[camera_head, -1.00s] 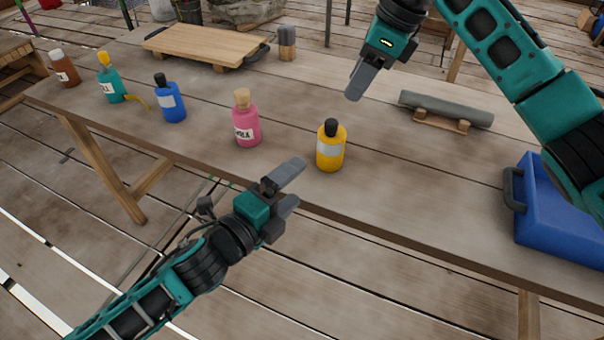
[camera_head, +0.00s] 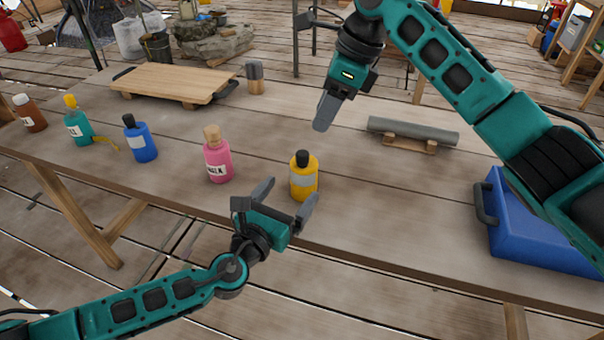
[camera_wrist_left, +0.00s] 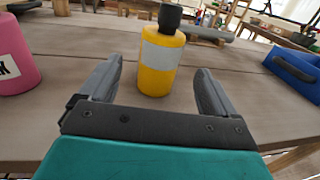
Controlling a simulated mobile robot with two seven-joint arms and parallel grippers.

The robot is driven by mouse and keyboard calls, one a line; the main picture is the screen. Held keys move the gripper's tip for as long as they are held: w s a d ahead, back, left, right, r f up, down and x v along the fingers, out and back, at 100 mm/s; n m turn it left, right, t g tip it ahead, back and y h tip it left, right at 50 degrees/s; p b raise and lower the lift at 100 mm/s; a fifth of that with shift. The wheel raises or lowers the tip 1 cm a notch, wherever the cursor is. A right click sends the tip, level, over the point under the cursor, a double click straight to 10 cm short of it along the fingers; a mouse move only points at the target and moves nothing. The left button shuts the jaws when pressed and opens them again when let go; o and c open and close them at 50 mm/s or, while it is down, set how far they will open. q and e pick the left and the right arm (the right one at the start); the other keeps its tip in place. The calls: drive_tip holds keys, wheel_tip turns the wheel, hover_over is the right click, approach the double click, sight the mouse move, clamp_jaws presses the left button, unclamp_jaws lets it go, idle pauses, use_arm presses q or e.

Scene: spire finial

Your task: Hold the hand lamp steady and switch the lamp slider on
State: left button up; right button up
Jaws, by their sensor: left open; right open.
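A grey cylinder (camera_head: 412,130) lies on a small wooden cradle (camera_head: 410,146) at the right of the table; it may be the hand lamp, but I cannot make out a slider on it. My right gripper (camera_head: 323,118) is open and empty above the table, left of the cylinder and apart from it. My left gripper (camera_head: 288,193) is open at the table's front edge, pointing at a yellow bottle (camera_head: 304,178) with a black cap. In the left wrist view the yellow bottle (camera_wrist_left: 159,65) stands upright beyond and between the open fingers, not gripped.
Pink (camera_head: 218,162), blue (camera_head: 141,143), teal (camera_head: 78,127) and brown (camera_head: 31,115) bottles stand to the left. A wooden board (camera_head: 172,80) and a grey-topped block (camera_head: 255,78) are at the back. A blue case (camera_head: 545,232) sits at the right. The table's middle is clear.

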sight(308, 168)
use_arm(q)
drive_tip(key=x, duration=0.9)
drive_tip(key=shift+c, duration=0.3)
drive_tip(key=shift+a, duration=0.1)
drive_tip(key=c, duration=1.1)
use_arm(e)
drive_tip(key=shift+c, duration=0.5)
drive_tip(key=shift+w+f, duration=0.1)
drive_tip(key=shift+f, duration=0.2)
drive_tip(key=shift+c, duration=0.9)
drive_tip(key=w+f+t, duration=0.1)
drive_tip(key=f, duration=0.1)
drive_tip(key=w+d+f+t+y, duration=0.1)
drive_tip(key=f, duration=0.1)
drive_tip(key=w+f+n+t, duration=0.1)
drive_tip(key=f+t, duration=0.1)
drive_tip(key=shift+d+f, duration=0.2)
drive_tip(key=shift+d, duration=0.2)
clamp_jaws()
wheel_tip(308, 168, down, 4)
drive_tip(key=d+n+t+y, duration=0.1)
drive_tip(key=d+n+t, duration=0.15)
drive_tip(key=t, duration=0.25)
drive_tip(key=s+n+t+y, duration=0.2)
drive_tip(key=s+n+t, duration=0.2)
drive_tip(key=s, duration=1.5)
drive_tip(key=shift+f+t, duration=0.15)
drive_tip(key=shift+t, duration=1.05)
